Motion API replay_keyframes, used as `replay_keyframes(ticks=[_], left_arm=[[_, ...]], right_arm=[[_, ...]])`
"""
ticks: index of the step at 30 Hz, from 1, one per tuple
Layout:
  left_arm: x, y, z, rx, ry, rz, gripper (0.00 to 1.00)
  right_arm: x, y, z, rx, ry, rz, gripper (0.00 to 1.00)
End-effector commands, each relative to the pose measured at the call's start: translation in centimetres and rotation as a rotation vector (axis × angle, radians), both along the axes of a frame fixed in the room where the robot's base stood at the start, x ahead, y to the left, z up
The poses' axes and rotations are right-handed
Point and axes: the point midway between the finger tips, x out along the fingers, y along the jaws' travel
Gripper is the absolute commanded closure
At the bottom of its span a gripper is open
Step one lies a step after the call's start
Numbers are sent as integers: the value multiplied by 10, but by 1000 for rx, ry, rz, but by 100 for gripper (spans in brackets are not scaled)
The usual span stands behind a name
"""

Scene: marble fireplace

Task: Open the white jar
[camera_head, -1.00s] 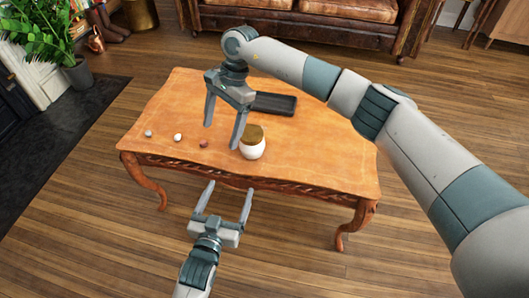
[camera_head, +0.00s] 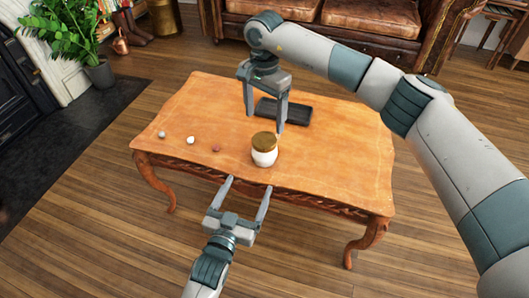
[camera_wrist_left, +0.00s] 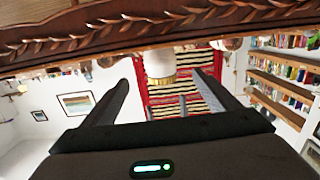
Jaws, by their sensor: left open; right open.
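The white jar (camera_head: 265,157) with its brown-gold lid (camera_head: 264,140) stands upright near the table's front edge, lid on. My right gripper (camera_head: 265,124) is open and empty, its fingers pointing down just behind or above the lid; I cannot tell the exact gap. My left gripper (camera_head: 249,183) is open and empty in front of the table edge, fingers pointing toward the jar. In the left wrist view, which looks upside down, the jar (camera_wrist_left: 159,64) shows ahead between the left fingers, apart from them.
The wooden table (camera_head: 330,165) also holds a dark tray (camera_head: 296,112) behind the jar and three small balls, grey (camera_head: 162,134), white (camera_head: 191,140) and reddish (camera_head: 216,148), to the left. The table's right part is clear. A leather sofa (camera_head: 370,18) stands behind.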

Motion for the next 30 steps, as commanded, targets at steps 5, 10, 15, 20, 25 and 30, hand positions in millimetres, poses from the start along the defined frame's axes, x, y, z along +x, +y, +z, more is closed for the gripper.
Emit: replay_keyframes(ticks=[5, 10, 15, 20, 25, 30], left_arm=[[23, -8, -1, 0, -1, 0, 18], [50, -16, -2, -1, -2, 0, 18], [76, -25, -3, 0, -1, 0, 18], [101, -33, -4, 1, -1, 0, 18], [126, -41, -5, 0, -2, -1, 18], [142, -46, -7, 0, 0, 0, 18]], right_arm=[[0, 0, 0, 1, 1, 0, 23], [0, 0, 0, 1, 1, 0, 23], [0, 0, 0, 1, 1, 0, 23], [0, 0, 0, 1, 1, 0, 23], [0, 0, 0, 1, 1, 0, 23], [0, 0, 0, 1, 1, 0, 23]])
